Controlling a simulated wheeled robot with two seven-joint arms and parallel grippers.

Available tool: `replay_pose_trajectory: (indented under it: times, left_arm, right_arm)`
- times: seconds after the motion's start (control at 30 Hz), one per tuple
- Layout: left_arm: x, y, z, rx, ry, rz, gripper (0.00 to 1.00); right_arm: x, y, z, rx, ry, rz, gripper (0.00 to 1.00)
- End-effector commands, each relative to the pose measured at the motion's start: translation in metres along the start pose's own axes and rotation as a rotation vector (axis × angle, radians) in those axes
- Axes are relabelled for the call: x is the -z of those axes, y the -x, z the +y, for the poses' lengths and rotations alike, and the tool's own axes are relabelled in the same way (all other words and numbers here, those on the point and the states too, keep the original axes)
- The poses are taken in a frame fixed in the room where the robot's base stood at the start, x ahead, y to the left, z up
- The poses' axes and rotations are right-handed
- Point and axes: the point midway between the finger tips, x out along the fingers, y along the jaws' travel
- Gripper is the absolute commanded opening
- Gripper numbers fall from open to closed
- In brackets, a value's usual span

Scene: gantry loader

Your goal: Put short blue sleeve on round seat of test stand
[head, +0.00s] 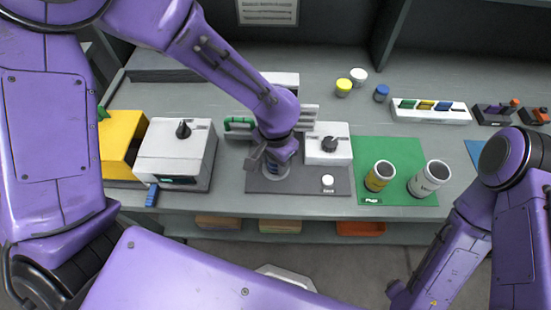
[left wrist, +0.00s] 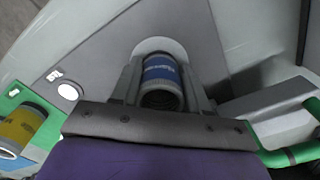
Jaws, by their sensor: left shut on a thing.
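My left gripper (head: 272,160) reaches down over the dark grey base plate (head: 310,184) of the test stand. It is shut on the short blue sleeve (left wrist: 162,74), a grey cylinder with a blue lettered band, seen between the two fingers. In the head view the sleeve (head: 275,171) is mostly covered by my gripper. A pale round seat (left wrist: 160,46) shows just behind the sleeve in the left wrist view. The sleeve overlaps it there, and I cannot tell whether they touch. My right gripper is not in view; only my right arm shows.
A white block with a black knob (head: 328,143) stands right of my gripper. A white knobbed box (head: 176,153) stands left. Small caps and a rack (head: 430,111) are behind.

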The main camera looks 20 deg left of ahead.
Motion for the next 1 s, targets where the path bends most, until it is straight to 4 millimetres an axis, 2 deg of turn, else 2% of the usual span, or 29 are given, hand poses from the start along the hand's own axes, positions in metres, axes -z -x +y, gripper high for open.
replay_pose_trajectory:
  times: [0.3, 0.33, 0.4, 0.67, 0.77, 0.87, 1.0]
  left_arm:
    - [0.001, -0.003, 0.000, 0.000, 0.002, 0.003, 0.05]
    - [0.001, -0.003, 0.000, -0.001, 0.003, 0.003, 0.51]
    - [0.001, -0.002, 0.000, -0.001, 0.002, 0.003, 0.70]
    - [0.001, -0.002, 0.000, -0.001, 0.002, 0.003, 0.70]
    - [0.001, 0.006, 0.000, 0.000, 0.002, 0.004, 0.70]
    - [0.002, 0.025, 0.000, 0.000, 0.005, 0.008, 0.70]
    - [0.002, 0.064, 0.000, 0.000, 0.002, 0.009, 0.70]
  right_arm:
    - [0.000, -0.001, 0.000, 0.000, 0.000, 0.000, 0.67]
    - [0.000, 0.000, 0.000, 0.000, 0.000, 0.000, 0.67]
    - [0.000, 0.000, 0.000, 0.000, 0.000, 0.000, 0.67]
    - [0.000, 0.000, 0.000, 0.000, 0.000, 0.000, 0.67]
    - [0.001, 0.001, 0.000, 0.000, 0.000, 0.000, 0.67]
    - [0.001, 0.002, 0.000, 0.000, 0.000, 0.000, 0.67]
    - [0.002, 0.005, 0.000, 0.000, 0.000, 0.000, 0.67]
